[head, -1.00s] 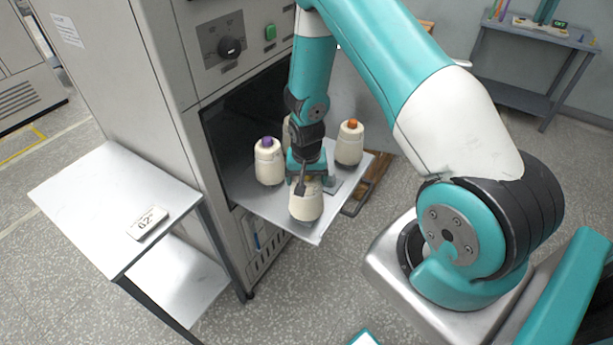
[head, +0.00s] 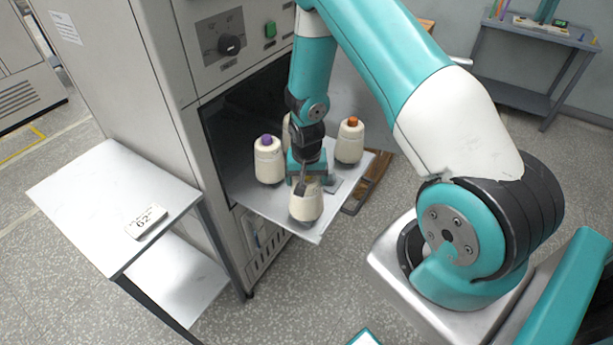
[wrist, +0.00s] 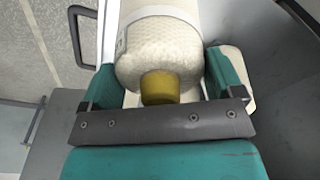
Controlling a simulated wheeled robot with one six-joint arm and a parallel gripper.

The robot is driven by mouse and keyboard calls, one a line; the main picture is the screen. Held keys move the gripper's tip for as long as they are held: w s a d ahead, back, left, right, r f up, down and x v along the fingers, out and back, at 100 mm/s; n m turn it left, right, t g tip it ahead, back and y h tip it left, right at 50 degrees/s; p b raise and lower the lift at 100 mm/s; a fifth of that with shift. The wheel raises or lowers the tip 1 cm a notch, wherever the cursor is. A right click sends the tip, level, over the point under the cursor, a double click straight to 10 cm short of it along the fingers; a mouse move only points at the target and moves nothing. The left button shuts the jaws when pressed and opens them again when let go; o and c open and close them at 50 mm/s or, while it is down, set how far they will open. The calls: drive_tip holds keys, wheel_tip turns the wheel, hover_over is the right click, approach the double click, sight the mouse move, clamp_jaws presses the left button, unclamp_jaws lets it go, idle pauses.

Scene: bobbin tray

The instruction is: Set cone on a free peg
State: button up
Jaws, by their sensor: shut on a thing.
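A cream cone (head: 306,205) with a yellow tip is in my gripper (head: 306,183), at the front of the metal tray (head: 258,203). In the wrist view, the teal fingers of my gripper (wrist: 162,78) press on both sides of the cone (wrist: 160,45), near its yellow tip. I cannot tell whether the cone's base touches the tray. A purple-tipped cone (head: 268,163) stands upright at the tray's left. An orange-tipped cone (head: 349,143) stands upright at the back right. Another cone (head: 286,132) is mostly hidden behind my arm. No bare peg shows clearly.
The tray juts from an opening in a tall grey machine (head: 150,70). A side table (head: 95,195) with a small number sign (head: 146,222) stands at the left. A workbench (head: 530,35) is at the back right. The floor in front of the tray is clear.

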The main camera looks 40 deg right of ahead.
drive_tip(key=shift+f+b, duration=0.4)
drive_tip(key=shift+f, duration=0.1)
drive_tip(key=o, duration=1.2)
drive_tip(key=r+b, duration=0.1)
drive_tip(key=r, duration=0.4)
drive_tip(key=s+r, duration=0.1)
drive_tip(key=r, duration=0.5)
drive_tip(key=a+r+b, duration=0.1)
drive_tip(key=r, duration=0.5)
drive_tip(key=shift+s+a+r+b, duration=0.1)
drive_tip(key=shift+s+r+b, duration=0.05)
drive_tip(key=shift+s+b, duration=0.2)
